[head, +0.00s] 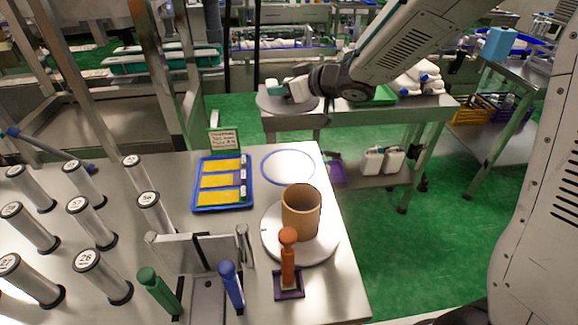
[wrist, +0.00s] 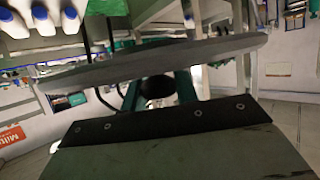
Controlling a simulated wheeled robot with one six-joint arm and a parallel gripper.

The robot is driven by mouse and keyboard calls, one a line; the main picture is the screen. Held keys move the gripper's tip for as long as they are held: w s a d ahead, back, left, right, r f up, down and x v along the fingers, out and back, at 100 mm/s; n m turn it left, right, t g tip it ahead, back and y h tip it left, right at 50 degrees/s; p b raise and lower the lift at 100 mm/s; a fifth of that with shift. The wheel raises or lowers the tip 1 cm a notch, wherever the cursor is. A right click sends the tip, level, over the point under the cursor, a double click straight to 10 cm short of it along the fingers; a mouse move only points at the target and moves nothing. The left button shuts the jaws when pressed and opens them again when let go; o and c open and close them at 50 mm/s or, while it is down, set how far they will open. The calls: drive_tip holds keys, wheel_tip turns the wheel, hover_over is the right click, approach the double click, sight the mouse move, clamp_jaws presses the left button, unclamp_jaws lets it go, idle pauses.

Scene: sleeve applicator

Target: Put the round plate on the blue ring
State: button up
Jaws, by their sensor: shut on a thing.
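The round plate (head: 268,102) is a flat grey disc. My gripper (head: 284,89) is shut on it, with the teal fingertips over the disc in the head view. The wrist view shows the plate (wrist: 150,62) nearly edge-on across the picture, just beyond the gripper's dark-edged finger. In the head view the plate overlaps the left end of the back side table; its height above that table is hard to tell. The blue ring (head: 263,176) is a thin outline on the near table's back right part, and its inside is bare.
On the near table (head: 335,265), a blue tray (head: 194,205) with yellow strips lies left of the ring and a sign (head: 223,138) stands behind it. A brown cylinder (head: 300,212) stands on a white disc (head: 272,245) in front. Several labelled cylinders stand left. A side table (head: 425,103) stands behind.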

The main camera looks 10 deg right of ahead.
hover_over(285, 165)
drive_tip(key=f, duration=1.9)
drive_tip(key=shift+w+a+f, duration=0.1)
drive_tip(key=shift+w+f, duration=0.2)
drive_tip(key=shift+f, duration=0.1)
drive_tip(key=shift+f, duration=0.2)
drive_tip(key=shift+s+f, duration=0.25)
drive_tip(key=shift+f, duration=0.1)
drive_tip(key=o, duration=1.1)
drive_tip(key=shift+f, duration=0.1)
drive_tip(key=shift+s, duration=0.1)
drive_tip(key=shift+r, duration=0.4)
drive_tip(key=v, duration=1.1)
drive_tip(key=shift+d+r, duration=0.4)
